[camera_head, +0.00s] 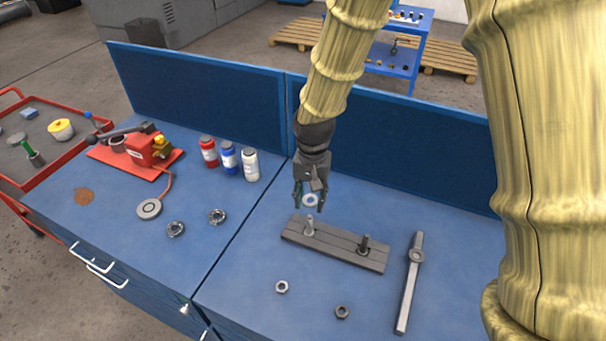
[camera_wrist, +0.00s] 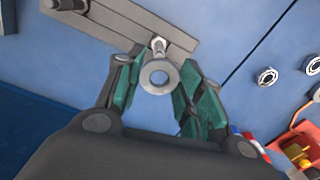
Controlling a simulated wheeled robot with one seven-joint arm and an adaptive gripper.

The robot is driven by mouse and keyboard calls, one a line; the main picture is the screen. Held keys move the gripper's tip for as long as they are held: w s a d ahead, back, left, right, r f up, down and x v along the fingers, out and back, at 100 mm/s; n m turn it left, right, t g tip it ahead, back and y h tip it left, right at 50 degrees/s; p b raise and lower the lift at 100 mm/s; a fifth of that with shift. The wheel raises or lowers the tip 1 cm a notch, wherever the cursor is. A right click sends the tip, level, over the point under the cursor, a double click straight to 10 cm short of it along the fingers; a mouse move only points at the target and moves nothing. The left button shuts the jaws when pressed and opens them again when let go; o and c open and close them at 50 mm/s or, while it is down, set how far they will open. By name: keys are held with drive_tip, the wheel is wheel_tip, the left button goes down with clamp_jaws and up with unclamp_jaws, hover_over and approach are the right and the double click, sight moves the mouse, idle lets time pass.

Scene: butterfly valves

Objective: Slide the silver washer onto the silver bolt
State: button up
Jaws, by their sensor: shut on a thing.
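My gripper (camera_head: 310,198) is shut on the silver washer (camera_head: 310,200) and holds it above the back left part of the bolt plate. In the wrist view the washer (camera_wrist: 159,77) sits between the green fingertips (camera_wrist: 157,88). The silver bolt (camera_head: 309,225) stands upright near the left end of the grey slotted plate (camera_head: 335,244). The washer is apart from the bolt, above and slightly behind it. In the wrist view the bolt (camera_wrist: 158,44) shows just beyond the washer's edge, so the hole is not over it. A dark bolt (camera_head: 363,244) stands near the plate's right end.
A silver nut (camera_head: 282,287) and a dark nut (camera_head: 342,311) lie in front of the plate. A long grey wrench-like bar (camera_head: 410,283) lies at right. Bottles (camera_head: 229,158) and two bearings (camera_head: 217,216) stand left. A blue panel (camera_head: 400,144) rises behind.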

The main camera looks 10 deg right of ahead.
sight(309, 216)
drive_tip(key=shift+w+d+r, duration=0.1)
drive_tip(key=shift+w, duration=0.05)
drive_tip(key=shift+s+b, duration=0.45)
drive_tip(key=shift+s, duration=0.35)
drive_tip(key=f, duration=0.1)
drive_tip(key=w+f+b, duration=0.1)
drive_tip(key=f, duration=0.1)
drive_tip(key=shift+w+a, duration=0.2)
drive_tip(key=shift+w, duration=0.15)
drive_tip(key=shift+f+b, duration=0.3)
drive_tip(key=shift+b, duration=0.25)
drive_tip(key=shift+s+d+f+b, duration=0.1)
drive_tip(key=shift+s+f+b, duration=0.15)
drive_tip(key=shift+s, duration=0.25)
drive_tip(key=shift+w+f, duration=0.35)
drive_tip(key=shift+f, duration=0.2)
drive_tip(key=shift+s+r, duration=0.1)
drive_tip(key=shift+s, duration=0.15)
drive_tip(key=shift+w, duration=0.15)
